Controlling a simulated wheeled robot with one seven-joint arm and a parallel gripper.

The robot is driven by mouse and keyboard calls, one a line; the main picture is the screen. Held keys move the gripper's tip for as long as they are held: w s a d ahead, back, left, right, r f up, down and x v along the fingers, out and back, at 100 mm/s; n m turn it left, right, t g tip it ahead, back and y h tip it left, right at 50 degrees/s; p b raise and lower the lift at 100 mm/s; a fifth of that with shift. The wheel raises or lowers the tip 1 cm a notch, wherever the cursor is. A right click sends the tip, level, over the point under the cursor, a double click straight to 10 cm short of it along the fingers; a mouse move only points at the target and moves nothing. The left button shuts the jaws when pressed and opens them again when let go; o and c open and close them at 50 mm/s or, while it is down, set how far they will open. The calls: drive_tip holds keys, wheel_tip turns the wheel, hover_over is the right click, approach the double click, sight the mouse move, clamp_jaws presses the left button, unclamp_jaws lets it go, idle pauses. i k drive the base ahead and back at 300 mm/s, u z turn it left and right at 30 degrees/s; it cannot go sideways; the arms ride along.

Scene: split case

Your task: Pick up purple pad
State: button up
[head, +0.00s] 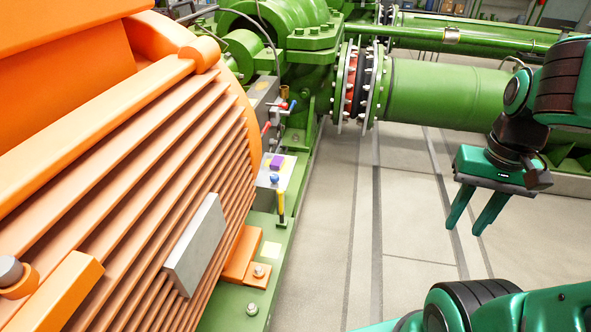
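A small purple pad (276,161) sits on a light, box-like ledge (264,178) beside the orange ribbed motor, left of the picture's middle. It looks like a small block; its lower edges are too small to make out. My gripper (463,230) hangs at the right side, fingers pointing down and slightly left. Its two fingers are apart with nothing between them. It is well to the right of the pad, over the grey floor, and touches nothing.
The orange motor (130,170) fills the left; a green pipe (445,95) crosses behind. The floor (400,200) between is clear.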

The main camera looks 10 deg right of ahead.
sight(278, 161)
drive_tip(key=z, duration=0.45)
drive_tip(key=k, duration=1.05)
drive_tip(key=z, duration=0.4)
drive_tip(key=i, duration=1.75)
drive_tip(key=u, duration=0.8)
drive_tip(key=i, duration=0.7)
drive_tip(key=u, duration=0.35)
